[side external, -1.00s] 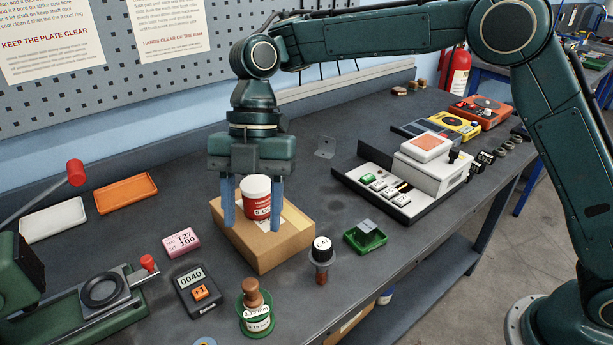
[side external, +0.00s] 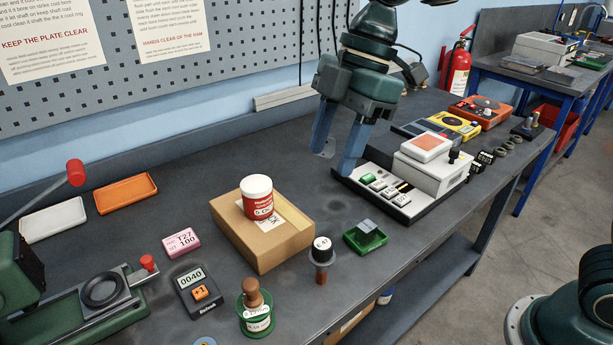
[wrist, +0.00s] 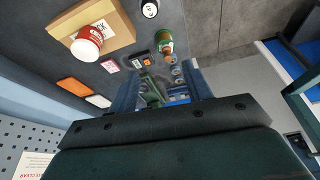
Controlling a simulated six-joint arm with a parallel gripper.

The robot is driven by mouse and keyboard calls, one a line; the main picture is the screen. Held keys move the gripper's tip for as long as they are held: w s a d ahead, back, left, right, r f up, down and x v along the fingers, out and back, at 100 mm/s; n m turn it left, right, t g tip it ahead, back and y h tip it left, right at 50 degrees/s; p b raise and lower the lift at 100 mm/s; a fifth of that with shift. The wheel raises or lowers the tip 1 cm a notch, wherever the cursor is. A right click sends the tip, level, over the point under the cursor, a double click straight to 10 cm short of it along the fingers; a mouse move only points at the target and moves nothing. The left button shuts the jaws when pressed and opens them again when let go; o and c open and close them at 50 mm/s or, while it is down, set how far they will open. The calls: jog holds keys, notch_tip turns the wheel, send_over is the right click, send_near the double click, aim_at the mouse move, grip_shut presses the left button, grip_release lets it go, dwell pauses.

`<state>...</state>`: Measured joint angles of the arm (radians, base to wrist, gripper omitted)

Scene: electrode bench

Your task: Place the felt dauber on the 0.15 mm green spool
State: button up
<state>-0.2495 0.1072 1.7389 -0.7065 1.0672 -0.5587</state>
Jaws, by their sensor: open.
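The felt dauber, a brown wooden knob-topped piece (side external: 251,293), stands upright on the green spool (side external: 257,323) at the front of the bench. The spool's white label is too small to read surely. My gripper (side external: 337,157) is open and empty, tilted, well behind and to the right of the spool, beside the white keyed machine. In the wrist view its two fingers (wrist: 158,88) are apart with nothing between them.
A red-and-white tub (side external: 260,206) stands on a cardboard box (side external: 264,248). Near the spool are a counter (side external: 197,290), a black-and-white stamp (side external: 321,258) and a green tray (side external: 366,243). The white keyed machine (side external: 406,199) stands close to my fingers.

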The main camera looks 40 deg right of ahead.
jog(key=s+d+f+m+t+h, duration=0.1)
jog(key=s+d+m+t+h, duration=0.1)
jog(key=s+d+m, duration=0.6)
jog(key=s+d+f+m+t+h, duration=0.1)
jog(key=s+d+f+m+t, duration=0.1)
jog(key=s+d+m, duration=0.6)
jog(key=s+d+t, duration=0.1)
jog(key=d, duration=0.2)
jog(key=shift+d+f+m+h, duration=0.25)
jog(key=shift+m+h, duration=0.15)
dwell(0.4)
